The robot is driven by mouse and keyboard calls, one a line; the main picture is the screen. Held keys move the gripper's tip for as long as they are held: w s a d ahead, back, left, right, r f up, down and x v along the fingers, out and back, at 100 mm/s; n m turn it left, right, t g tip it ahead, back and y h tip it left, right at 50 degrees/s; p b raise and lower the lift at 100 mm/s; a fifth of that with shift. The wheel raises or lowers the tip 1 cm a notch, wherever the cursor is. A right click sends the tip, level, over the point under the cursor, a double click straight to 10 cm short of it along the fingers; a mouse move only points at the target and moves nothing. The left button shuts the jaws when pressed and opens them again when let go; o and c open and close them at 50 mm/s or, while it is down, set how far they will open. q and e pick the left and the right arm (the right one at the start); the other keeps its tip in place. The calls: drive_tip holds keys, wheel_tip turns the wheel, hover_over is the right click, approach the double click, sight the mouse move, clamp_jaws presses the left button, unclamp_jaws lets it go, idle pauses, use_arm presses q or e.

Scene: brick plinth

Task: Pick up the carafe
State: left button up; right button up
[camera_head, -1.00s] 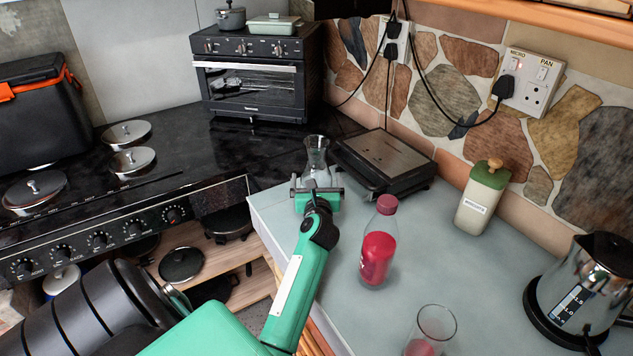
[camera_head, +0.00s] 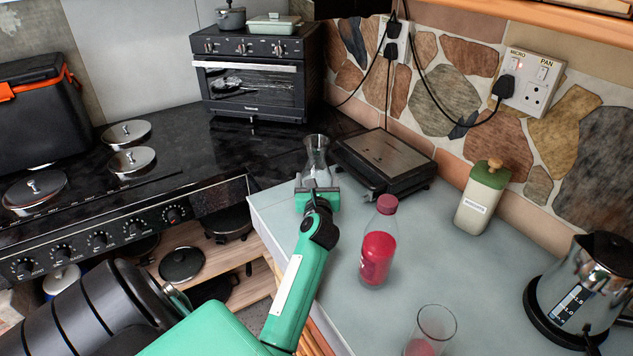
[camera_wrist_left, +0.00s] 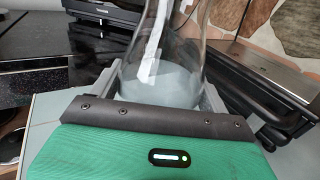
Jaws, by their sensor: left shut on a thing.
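The clear glass carafe (camera_head: 316,160) stands upright near the back left of the grey counter, beside the black grill. My left gripper (camera_head: 318,187) is at the near side of the carafe, low on its body, and partly hides its lower part. In the left wrist view the carafe (camera_wrist_left: 165,62) sits between the two fingers of my left gripper (camera_wrist_left: 163,88), which are shut on its sides. The carafe's base is hidden, so I cannot tell whether it touches the counter. My right gripper does not show.
The black grill (camera_head: 383,160) is close to the carafe's right. A red-capped bottle (camera_head: 378,250), a glass (camera_head: 432,328), a green-lidded canister (camera_head: 482,197) and a kettle (camera_head: 583,285) stand on the counter (camera_head: 440,240). The oven (camera_head: 256,78) stands behind and the cooker (camera_head: 95,205) to the left.

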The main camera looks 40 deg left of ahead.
use_arm(q)
drive_tip(key=shift+r, duration=0.3)
drive_tip(key=shift+r, duration=1.1)
wheel_tip(320, 180, up, 14)
drive_tip(key=shift+r, duration=1.6)
